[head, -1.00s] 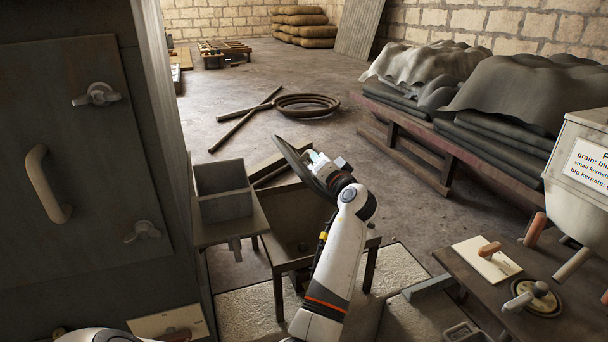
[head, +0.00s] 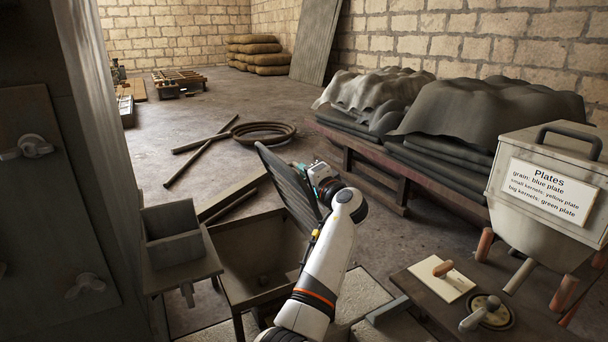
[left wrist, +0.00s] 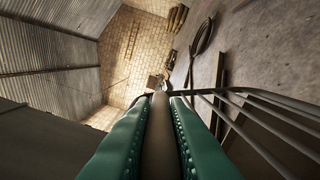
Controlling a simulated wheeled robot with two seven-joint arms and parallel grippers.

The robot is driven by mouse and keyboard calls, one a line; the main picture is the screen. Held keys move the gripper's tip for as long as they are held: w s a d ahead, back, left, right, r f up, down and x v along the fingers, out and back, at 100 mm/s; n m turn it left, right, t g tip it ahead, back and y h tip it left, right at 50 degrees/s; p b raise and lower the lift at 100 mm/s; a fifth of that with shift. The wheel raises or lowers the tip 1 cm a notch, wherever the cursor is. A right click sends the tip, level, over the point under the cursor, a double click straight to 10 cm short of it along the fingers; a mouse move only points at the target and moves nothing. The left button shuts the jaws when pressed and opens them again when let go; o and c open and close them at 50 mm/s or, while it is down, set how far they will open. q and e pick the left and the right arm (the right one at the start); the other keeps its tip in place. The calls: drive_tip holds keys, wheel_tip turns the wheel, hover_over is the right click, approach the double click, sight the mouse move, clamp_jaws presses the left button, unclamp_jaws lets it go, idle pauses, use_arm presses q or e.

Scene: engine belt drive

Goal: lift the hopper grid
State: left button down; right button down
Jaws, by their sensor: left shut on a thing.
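The hopper grid (head: 286,188) is a dark slatted panel, steeply tilted above the open hopper (head: 236,262). Its lower end is near the hopper's right side; I cannot tell whether it touches. My left gripper (head: 314,176) is at the grid's right side, its fingertips partly hidden by the panel. In the left wrist view, the green-padded fingers (left wrist: 157,115) are shut on a brownish bar between them. The grid's thin bars (left wrist: 262,125) run off to the right there. My right gripper is not in view.
A small grey box (head: 172,232) stands left of the hopper. A bin labelled Plates (head: 540,185) and a low table (head: 415,300) stand at right. A draped pallet (head: 440,110) is behind. A coiled hose (head: 262,132) lies on otherwise fairly open floor.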

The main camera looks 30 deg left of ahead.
use_arm(q)
drive_tip(key=shift+r, duration=0.15)
drive_tip(key=c, duration=1.4)
unclamp_jaws()
drive_tip(key=b+v, duration=0.3)
drive_tip(key=v, duration=0.9)
drive_tip(key=shift+a, duration=0.1)
